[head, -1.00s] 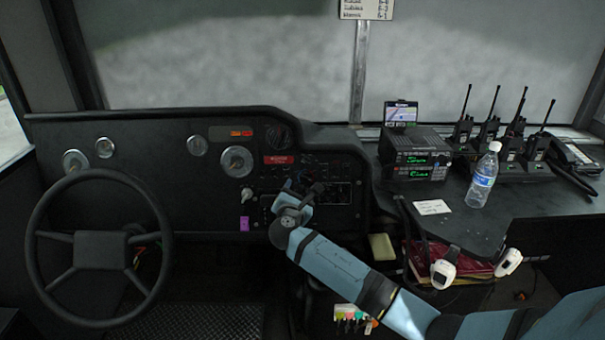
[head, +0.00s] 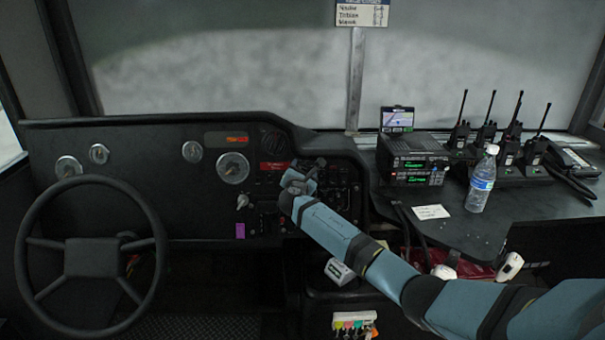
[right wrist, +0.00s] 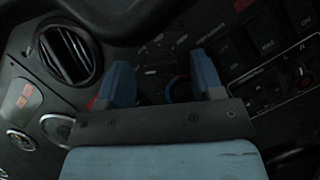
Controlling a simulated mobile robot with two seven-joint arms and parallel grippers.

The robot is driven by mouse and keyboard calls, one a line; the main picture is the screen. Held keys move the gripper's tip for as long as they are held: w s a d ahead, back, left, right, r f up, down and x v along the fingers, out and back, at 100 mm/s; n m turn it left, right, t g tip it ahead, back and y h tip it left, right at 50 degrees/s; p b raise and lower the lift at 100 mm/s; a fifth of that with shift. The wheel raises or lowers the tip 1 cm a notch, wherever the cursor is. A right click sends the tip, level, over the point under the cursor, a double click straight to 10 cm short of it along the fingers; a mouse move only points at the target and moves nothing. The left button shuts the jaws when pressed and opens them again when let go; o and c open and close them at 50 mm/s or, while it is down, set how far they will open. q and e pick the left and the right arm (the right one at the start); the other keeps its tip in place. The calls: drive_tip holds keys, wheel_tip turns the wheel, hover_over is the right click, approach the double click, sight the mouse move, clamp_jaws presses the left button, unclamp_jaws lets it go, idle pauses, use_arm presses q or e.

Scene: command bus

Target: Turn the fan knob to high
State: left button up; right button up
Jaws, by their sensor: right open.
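My right gripper (head: 310,172) is at the dashboard's switch panel (head: 343,198), right of the steering wheel. In the right wrist view its two blue fingers (right wrist: 164,78) are apart, pointing at the dark panel. A dark round shape with a blue edge (right wrist: 178,88) shows low between them, close to the right finger; it may be the fan knob, but its setting cannot be read. I cannot tell whether the fingers touch it. My left gripper is not in view.
A round air vent (right wrist: 68,52) lies left of the fingers in the wrist view. The steering wheel (head: 91,258) is at the left. A radio (head: 413,160), a water bottle (head: 482,180) and several handheld radios stand on the right ledge.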

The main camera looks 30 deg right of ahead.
drive_tip(key=shift+c, duration=0.2)
drive_tip(key=c, duration=0.7)
drive_tip(key=shift+c, duration=1)
